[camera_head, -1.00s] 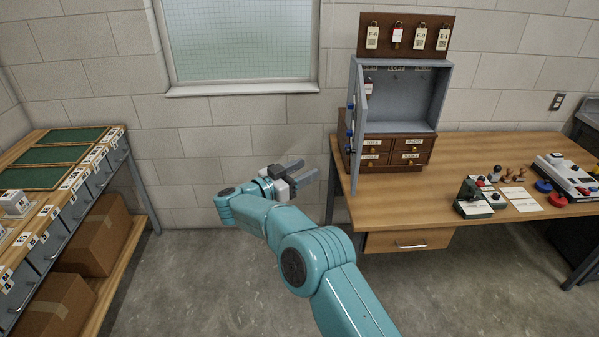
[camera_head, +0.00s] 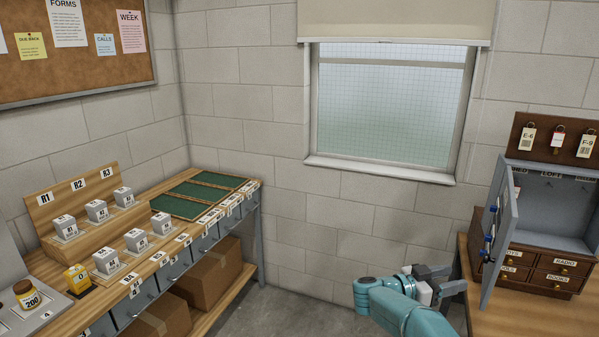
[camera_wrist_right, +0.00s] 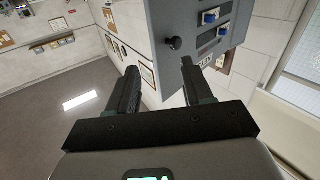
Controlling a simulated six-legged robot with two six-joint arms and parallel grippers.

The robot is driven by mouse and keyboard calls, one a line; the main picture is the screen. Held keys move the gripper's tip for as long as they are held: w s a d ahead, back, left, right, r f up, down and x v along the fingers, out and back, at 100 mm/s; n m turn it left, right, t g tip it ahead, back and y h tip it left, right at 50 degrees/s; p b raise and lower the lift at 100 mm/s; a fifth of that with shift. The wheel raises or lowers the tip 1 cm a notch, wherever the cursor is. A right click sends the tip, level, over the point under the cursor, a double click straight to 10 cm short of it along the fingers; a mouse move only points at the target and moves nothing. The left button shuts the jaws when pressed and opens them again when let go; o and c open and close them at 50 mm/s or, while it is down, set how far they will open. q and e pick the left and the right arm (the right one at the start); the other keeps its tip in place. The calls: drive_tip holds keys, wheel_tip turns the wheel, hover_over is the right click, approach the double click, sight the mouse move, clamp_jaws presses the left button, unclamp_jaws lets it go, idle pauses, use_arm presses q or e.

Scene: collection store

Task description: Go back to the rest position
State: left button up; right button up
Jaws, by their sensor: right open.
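My right gripper (camera_head: 447,278) is in the lower right of the head view, at the end of my teal arm. It is open, with nothing between its fingers. It is in front of the wall below the window, just left of the wooden desk and the grey key cabinet (camera_head: 552,212). In the right wrist view its two dark fingers (camera_wrist_right: 158,88) stand apart, with a grey panel with a black knob and blue items (camera_wrist_right: 208,18) beyond them. My left gripper is not in view.
A wooden shelf unit (camera_head: 120,290) along the left wall holds white boxes (camera_head: 97,211), green mats (camera_head: 189,190) and a weight-like jar (camera_head: 27,294). Cardboard boxes (camera_head: 208,272) stand below. The desk (camera_head: 520,318) is at right. Bare floor (camera_head: 283,312) lies between.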

wheel_tip(320, 180, down, 12)
drive_tip(key=a+n+t+y, duration=0.1)
drive_tip(key=n+t+y, duration=0.3)
drive_tip(key=n+t, duration=0.4)
drive_tip(key=s+a+f+n+y, duration=0.3)
drive_tip(key=s+a+f+y, duration=0.15)
drive_tip(key=f, duration=0.35)
drive_tip(key=s+a+f+n+y, duration=0.3)
drive_tip(key=s+a+f+y, duration=0.15)
drive_tip(key=a+f, duration=0.2)
drive_tip(key=s+a+f+g+y, duration=0.2)
drive_tip(key=s+a, duration=0.3)
drive_tip(key=s, duration=0.4)
drive_tip(key=s+a+f+g+y, duration=0.2)
drive_tip(key=s+a+g+y, duration=0.2)
drive_tip(key=s, duration=0.5)
drive_tip(key=s+a+f+g+y+b, duration=0.1)
drive_tip(key=s+a+f+g+y, duration=0.2)
drive_tip(key=s+a, duration=0.3)
drive_tip(key=s+g, duration=0.1)
drive_tip(key=s, duration=0.2)
drive_tip(key=shift+c, duration=0.8)
